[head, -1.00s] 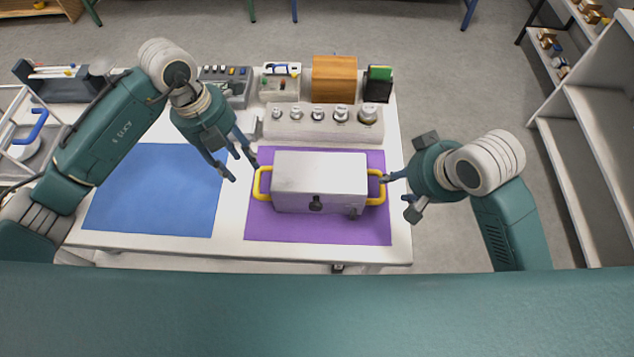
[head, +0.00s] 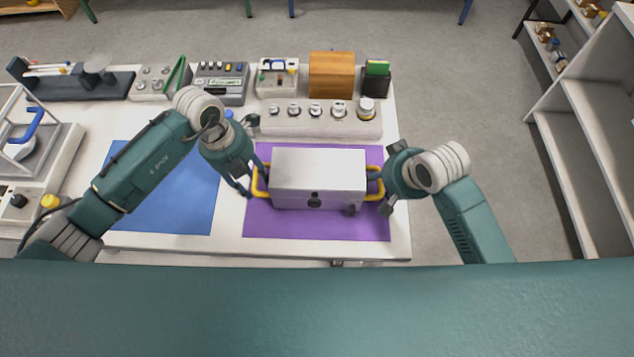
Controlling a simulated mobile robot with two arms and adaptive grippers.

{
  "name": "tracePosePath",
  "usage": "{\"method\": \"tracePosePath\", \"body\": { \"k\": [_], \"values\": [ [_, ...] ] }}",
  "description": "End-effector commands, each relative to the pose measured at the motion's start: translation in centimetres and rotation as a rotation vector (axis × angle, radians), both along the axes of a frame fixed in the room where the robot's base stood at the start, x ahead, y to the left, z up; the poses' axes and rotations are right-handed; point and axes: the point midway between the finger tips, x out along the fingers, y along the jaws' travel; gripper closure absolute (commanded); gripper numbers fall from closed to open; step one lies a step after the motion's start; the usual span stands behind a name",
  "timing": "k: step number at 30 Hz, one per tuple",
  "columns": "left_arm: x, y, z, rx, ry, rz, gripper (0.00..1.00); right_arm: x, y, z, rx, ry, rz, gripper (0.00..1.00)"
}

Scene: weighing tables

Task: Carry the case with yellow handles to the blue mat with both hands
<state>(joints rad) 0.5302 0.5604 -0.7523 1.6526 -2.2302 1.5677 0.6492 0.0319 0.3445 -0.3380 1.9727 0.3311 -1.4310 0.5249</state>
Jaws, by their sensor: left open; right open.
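The grey metal case (head: 318,178) rests on the purple mat (head: 300,227). Its left yellow handle (head: 257,184) and right yellow handle (head: 379,190) stick out at its two ends. The blue mat (head: 175,205) lies to the left, partly covered from view by my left arm. My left gripper (head: 254,177) is open at the left handle, with its fingers around or just beside it; I cannot tell which. My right gripper (head: 380,189) is open at the right handle; its fingers overlap the handle in the picture and are partly hidden by the wrist.
A weight block (head: 320,122) with several metal weights stands behind the case. A wooden box (head: 331,76), a dark holder with a green top (head: 376,80) and several instruments line the back. A glass-sided balance (head: 40,150) stands at the far left. The blue mat looks clear.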

Motion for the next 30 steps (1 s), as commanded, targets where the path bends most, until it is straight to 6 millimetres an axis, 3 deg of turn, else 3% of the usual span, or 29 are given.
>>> {"method": "tracePosePath", "body": {
  "k": [7,13,14,30],
  "values": [
    [-0.01,-0.02,-0.06,0.0,0.0,0.0,0.59,0.02,0.01,-0.05,0.0,0.0,0.0,0.58],
    [-0.01,-0.01,-0.03,0.0,0.0,0.0,0.97,0.01,0.01,-0.04,0.0,0.0,-0.001,0.95],
    [0.0,-0.01,-0.03,0.0,0.0,0.0,1.0,0.0,0.01,-0.03,0.0,0.0,0.0,1.0],
    [0.14,-0.06,0.55,-0.002,-0.004,0.001,1.0,0.1,0.05,0.52,0.002,-0.003,0.0,1.0]
  ]
}}
